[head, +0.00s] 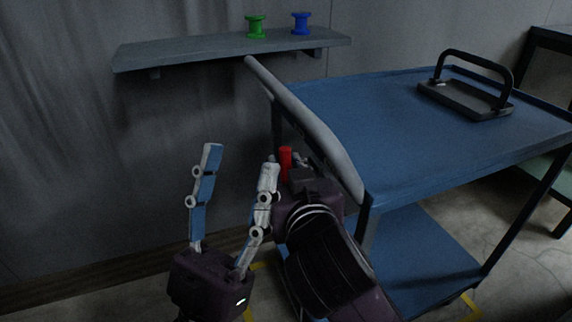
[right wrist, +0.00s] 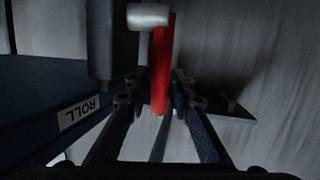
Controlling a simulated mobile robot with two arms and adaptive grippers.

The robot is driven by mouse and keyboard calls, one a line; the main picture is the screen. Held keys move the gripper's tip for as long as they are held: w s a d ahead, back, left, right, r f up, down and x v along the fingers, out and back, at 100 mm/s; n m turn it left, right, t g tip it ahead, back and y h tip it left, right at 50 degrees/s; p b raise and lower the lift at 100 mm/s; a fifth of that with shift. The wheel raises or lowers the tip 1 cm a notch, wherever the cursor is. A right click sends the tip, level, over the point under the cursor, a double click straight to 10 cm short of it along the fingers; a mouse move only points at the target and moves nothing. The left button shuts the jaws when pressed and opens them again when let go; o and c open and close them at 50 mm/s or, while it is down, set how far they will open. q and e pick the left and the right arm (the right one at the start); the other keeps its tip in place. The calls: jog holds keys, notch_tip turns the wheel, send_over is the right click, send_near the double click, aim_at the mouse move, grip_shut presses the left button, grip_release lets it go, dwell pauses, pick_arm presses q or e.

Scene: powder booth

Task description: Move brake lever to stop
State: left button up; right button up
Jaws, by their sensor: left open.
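The brake lever has a red handle (head: 286,163) that shows at the near left end of the blue cart. In the right wrist view the red handle (right wrist: 162,70) runs between the fingers, with a grey cylindrical part at its top. My right gripper (right wrist: 161,92) is closed around the handle, with a fingertip against each side. In the head view its fingers are mostly hidden behind my wrist. My left gripper (head: 238,165) is open and empty, left of the lever. A label reading ROLL (right wrist: 79,113) is on the dark panel left of the lever. No stop label is visible.
The blue cart (head: 400,125) has a grey push bar (head: 310,125) and a black-handled frame (head: 465,100) on top. A wall shelf (head: 200,52) holds a green spool (head: 256,27) and a blue spool (head: 301,24). Wall space left of my left gripper is clear.

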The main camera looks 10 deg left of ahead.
jog(key=v, duration=0.8)
